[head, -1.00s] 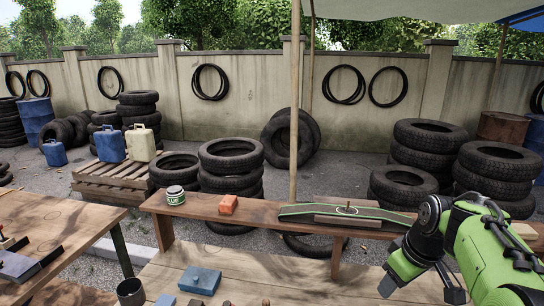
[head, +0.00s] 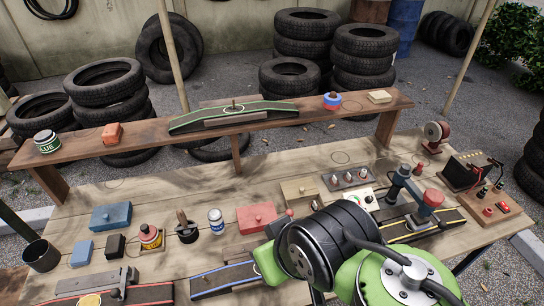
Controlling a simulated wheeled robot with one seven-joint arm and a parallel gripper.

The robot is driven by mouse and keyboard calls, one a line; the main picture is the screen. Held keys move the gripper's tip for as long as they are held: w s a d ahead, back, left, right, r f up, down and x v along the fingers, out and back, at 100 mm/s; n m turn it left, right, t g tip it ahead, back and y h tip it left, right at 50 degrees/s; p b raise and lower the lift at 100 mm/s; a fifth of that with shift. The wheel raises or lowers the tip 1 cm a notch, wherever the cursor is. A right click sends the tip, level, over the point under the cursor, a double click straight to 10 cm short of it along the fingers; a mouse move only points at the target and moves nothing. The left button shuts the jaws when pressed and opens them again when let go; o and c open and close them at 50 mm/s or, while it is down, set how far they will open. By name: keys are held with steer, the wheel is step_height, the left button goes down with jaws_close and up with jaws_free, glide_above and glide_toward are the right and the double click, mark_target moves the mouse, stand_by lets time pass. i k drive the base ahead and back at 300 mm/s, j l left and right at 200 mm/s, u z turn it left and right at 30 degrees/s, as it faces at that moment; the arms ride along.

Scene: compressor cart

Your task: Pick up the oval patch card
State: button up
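I cannot make out an oval patch card for certain in the head view. Small flat pieces lie among the tools on the wooden workbench (head: 110,200), but none shows a clear oval patch. My black and green arm covers the lower middle and right of the bench and hides what lies behind it. The fingers of my gripper do not show.

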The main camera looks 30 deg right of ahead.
mark_target(314, 206)
steer(key=u, duration=1.45)
steer(key=z, duration=2.65)
